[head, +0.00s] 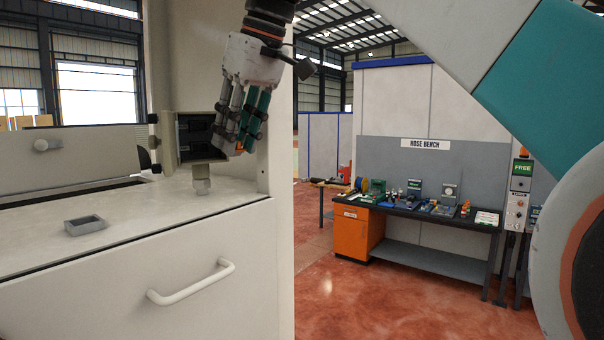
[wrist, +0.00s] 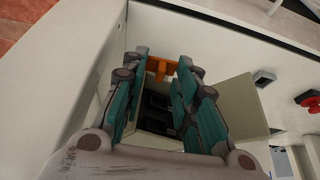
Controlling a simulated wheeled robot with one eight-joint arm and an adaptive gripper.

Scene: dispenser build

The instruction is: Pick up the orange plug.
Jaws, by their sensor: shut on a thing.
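The orange plug (wrist: 160,68) shows in the wrist view, between the tips of my gripper's teal fingers. My gripper (wrist: 162,72) is shut on it. In the head view my gripper (head: 240,138) points down beside the right side of an open box with a dark inside (head: 198,134). I cannot tell whether the plug touches anything besides the fingers.
The box stands above the white counter (head: 150,210), with a pale spout under it. A small grey tray (head: 85,225) lies on the counter at the left. A white handle (head: 190,284) sticks out of the front. A hose bench (head: 420,210) stands far off at the right.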

